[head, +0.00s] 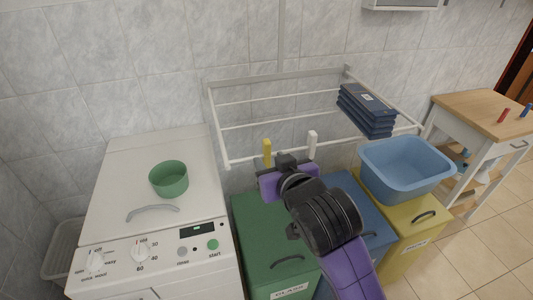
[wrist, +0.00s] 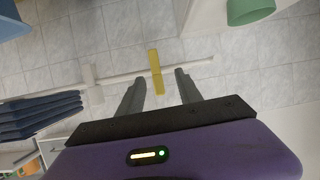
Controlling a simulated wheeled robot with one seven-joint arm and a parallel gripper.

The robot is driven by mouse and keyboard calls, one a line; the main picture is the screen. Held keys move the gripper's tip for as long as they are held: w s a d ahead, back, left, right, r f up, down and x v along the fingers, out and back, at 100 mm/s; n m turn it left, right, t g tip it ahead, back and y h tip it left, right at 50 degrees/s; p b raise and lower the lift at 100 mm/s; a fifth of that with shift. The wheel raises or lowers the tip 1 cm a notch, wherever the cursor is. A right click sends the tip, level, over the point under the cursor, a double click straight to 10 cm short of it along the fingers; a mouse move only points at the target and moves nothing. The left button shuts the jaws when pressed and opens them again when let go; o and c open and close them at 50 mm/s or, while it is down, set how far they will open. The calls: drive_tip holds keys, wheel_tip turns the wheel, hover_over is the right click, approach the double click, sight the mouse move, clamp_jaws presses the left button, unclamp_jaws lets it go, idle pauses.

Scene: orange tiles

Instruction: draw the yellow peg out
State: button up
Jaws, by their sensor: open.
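The yellow peg (head: 267,149) stands upright on the front rail of the white wall rack (head: 230,163) in the head view. In the wrist view the yellow peg (wrist: 155,70) crosses the rail and shows between the two fingers. My gripper (head: 284,160) is just right of the yellow peg in the head view, its fingers mostly hidden. In the wrist view my gripper (wrist: 160,75) is open, with a gap on each side of the peg. I cannot tell how far the peg is in depth from the fingertips.
A white peg (head: 312,141) sits on the same rail to the right. Folded dark blue cloths (head: 367,108) lie on the rack's right. Below stand green (head: 262,225), blue and yellow bins, with a blue basin (head: 407,165) on the yellow one. A washing machine (head: 118,190) with a green bowl (head: 169,179) is left.

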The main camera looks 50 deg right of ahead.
sight(263, 144)
drive_tip(key=shift+w+d+r+m, duration=0.2)
drive_tip(key=shift+d+r+m, duration=0.2)
drive_tip(key=shift+r, duration=0.25)
drive_tip(key=shift+b+x, duration=0.7)
drive_tip(key=shift+x, duration=0.45)
drive_tip(key=x, duration=0.2)
drive_tip(key=p+x, duration=0.1)
drive_tip(key=x, duration=0.1)
drive_tip(key=shift+d+r, duration=0.2)
drive_tip(key=shift+w+d+f, duration=0.3)
drive_tip(key=shift+w+d, duration=0.05)
drive_tip(key=shift+w, duration=0.15)
drive_tip(key=shift+c, duration=0.4)
clamp_jaws()
